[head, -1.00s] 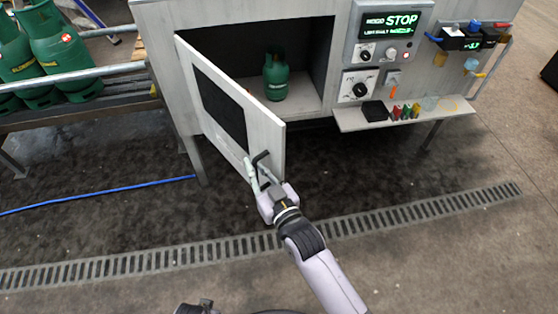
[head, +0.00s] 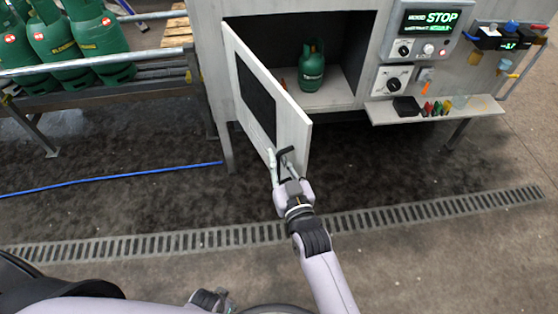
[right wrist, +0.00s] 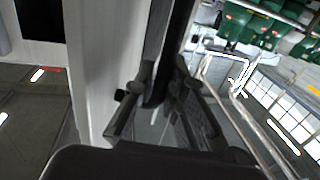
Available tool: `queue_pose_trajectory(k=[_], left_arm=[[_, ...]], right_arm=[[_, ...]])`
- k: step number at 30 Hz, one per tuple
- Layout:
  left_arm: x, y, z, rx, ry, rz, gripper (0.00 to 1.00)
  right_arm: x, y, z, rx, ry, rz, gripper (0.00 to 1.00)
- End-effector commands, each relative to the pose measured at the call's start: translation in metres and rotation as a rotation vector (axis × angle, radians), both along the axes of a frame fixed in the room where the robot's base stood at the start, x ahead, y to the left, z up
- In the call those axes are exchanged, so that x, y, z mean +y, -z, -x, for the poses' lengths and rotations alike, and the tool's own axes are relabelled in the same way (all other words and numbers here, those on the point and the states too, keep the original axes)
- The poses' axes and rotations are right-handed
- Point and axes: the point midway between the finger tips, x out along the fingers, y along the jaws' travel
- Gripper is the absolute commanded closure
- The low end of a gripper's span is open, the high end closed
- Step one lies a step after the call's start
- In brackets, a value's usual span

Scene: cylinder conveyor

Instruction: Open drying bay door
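The drying bay door (head: 291,128) is a pale panel with a dark window, hinged on its left side. It stands swung well out from the bay (head: 345,85). A black bar handle (head: 284,152) is on the door near its free edge. My right gripper (head: 283,166) is at this handle, one finger on each side of it. In the right wrist view the dark bar runs between the fingertips (right wrist: 162,80), beside the pale door edge (right wrist: 95,70), and the fingers look closed on it. My left gripper (head: 210,299) shows only partly at the bottom edge; its fingers are unclear.
A green gas cylinder (head: 312,66) stands inside the bay. Right of it are a control panel reading STOP (head: 430,28) and a small shelf (head: 437,111). More green cylinders (head: 95,45) stand on the left conveyor (head: 75,92). A blue hose (head: 110,178) crosses the open floor.

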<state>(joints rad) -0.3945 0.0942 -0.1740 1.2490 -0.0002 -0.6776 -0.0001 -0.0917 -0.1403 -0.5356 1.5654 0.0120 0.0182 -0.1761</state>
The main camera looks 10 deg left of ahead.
Motion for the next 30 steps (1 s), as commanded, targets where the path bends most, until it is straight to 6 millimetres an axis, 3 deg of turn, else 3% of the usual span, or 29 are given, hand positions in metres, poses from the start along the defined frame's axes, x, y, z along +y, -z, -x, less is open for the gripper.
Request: queue_pose_trajectory(k=[14,30], left_arm=[[0.000,0.000,0.001,0.005,-0.004,0.001,0.60],[0.000,0.000,0.001,0.002,-0.002,0.000,0.60]], right_arm=[[-0.004,0.003,0.006,0.006,0.000,0.002,0.80],[-0.053,0.002,0.092,0.004,-0.002,0.001,0.80]])
